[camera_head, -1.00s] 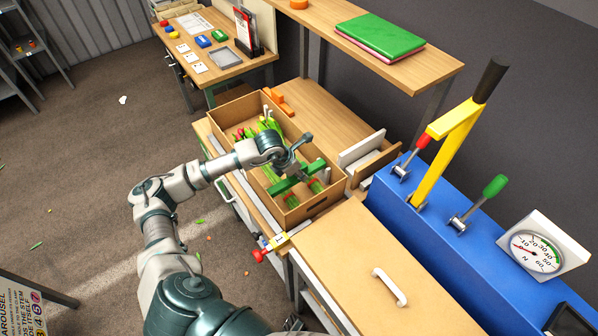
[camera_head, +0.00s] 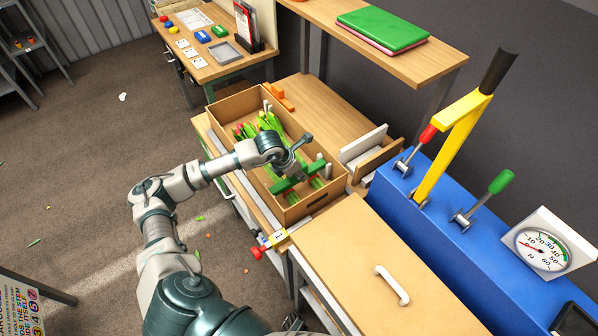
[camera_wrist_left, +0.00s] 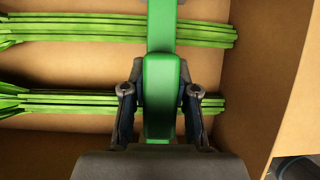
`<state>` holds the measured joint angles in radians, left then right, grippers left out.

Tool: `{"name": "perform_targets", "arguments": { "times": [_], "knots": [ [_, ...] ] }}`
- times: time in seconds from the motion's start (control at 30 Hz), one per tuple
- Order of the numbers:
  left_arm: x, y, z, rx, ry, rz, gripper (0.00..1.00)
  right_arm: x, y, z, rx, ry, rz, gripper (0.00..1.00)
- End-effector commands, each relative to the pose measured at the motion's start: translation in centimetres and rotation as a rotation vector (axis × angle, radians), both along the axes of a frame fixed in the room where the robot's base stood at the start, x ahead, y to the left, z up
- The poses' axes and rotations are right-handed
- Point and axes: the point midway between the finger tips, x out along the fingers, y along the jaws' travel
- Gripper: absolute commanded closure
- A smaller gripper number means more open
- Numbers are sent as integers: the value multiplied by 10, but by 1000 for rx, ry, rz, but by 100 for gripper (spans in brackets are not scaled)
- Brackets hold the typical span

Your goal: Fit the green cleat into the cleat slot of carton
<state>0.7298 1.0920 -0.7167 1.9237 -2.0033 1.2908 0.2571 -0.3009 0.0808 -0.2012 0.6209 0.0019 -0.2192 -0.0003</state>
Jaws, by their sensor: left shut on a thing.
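The green cleat (camera_head: 284,186) is a bar lying across the near part of the open brown carton (camera_head: 312,206). It also shows in the left wrist view (camera_wrist_left: 160,85), running lengthwise between the fingers. My left gripper (camera_head: 297,174) is over the carton, shut on the cleat. In the wrist view its two fingers (camera_wrist_left: 160,100) press on either side of the bar. Bunches of tulips (camera_head: 247,130) with green stems (camera_wrist_left: 60,103) lie in the carton below the cleat. A pale upright piece (camera_head: 327,171) stands at the carton's right side. I cannot tell whether the cleat touches a slot. My right gripper is not in view.
A wooden lid with a white handle (camera_head: 392,286) lies right of the carton. A blue press with a yellow lever (camera_head: 445,150) and a gauge (camera_head: 541,247) stands at right. A shelf with green and pink folders (camera_head: 383,31) overhangs behind. Orange blocks (camera_head: 278,97) lie behind the carton.

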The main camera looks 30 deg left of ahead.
Motion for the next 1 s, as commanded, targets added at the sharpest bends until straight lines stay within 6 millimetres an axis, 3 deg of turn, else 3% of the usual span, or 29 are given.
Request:
{"name": "perform_targets", "arguments": {
  "times": [0.07, 0.1, 0.2, 0.57, 0.67, 1.0],
  "knots": [
    [0, 0, -3, 0, 0, 0, 100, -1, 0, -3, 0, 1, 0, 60],
    [0, 0, -2, 0, 0, 0, 67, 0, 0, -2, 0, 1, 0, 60],
    [0, 0, -2, 0, -1, 0, 42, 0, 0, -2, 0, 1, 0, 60],
    [-1, 1, 2, 1, 0, 0, 42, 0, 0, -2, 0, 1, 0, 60],
    [-6, 4, 13, 1, -2, 1, 42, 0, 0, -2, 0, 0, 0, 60],
    [-36, 17, 79, 2, -2, 1, 42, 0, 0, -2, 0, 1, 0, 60]
  ]
}}
